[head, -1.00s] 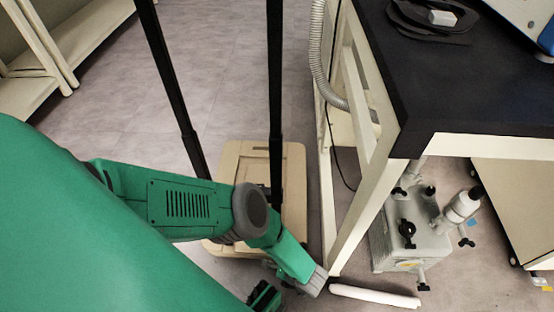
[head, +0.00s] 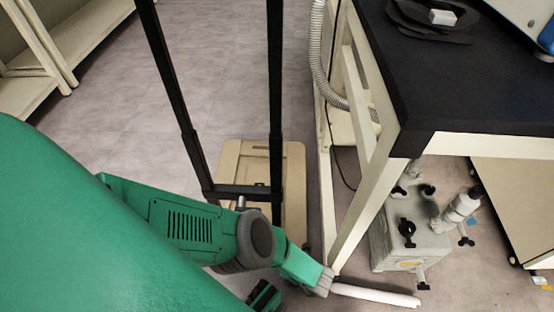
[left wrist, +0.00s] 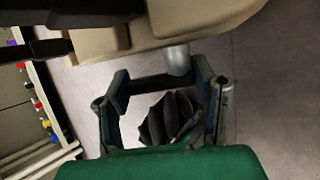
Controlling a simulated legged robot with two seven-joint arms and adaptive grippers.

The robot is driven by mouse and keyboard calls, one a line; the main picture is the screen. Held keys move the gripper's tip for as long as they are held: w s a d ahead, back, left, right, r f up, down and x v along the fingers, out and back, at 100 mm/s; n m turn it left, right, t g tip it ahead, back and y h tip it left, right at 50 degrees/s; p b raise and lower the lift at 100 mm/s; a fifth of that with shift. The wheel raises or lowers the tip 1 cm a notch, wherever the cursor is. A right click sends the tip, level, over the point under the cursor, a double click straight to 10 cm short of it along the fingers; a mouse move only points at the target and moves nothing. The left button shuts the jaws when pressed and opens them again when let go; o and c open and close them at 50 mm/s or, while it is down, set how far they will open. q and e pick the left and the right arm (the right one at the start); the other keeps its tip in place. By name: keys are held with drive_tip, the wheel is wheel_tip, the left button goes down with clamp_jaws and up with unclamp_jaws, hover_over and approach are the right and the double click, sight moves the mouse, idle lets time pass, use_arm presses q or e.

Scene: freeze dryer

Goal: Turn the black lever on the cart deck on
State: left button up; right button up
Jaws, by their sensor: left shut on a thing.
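The cart's beige deck (head: 296,165) stands on the floor beside the bench, and it also fills the top of the left wrist view (left wrist: 215,22). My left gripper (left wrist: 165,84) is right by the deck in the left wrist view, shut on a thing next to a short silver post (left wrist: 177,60). A dark ridged shape (left wrist: 170,118) shows between its fingers; this looks like the black lever, but its outline and angle are unclear. My right gripper is not in view.
The cart's black handle frame (head: 276,100) rises from the deck. A bench with a black top (head: 450,95) and pale legs stands at right. A grey pump (head: 405,240) and a white cylinder (head: 375,295) are on the floor there. Open floor (head: 110,90) lies behind and left.

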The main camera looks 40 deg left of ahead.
use_arm(q)
drive_tip(key=o, duration=1.2)
drive_tip(key=shift+d, duration=0.25)
drive_tip(key=shift+a, duration=0.1)
drive_tip(key=shift+r, duration=0.1)
drive_tip(key=shift+v, duration=3.65)
drive_tip(key=shift+c, duration=0.5)
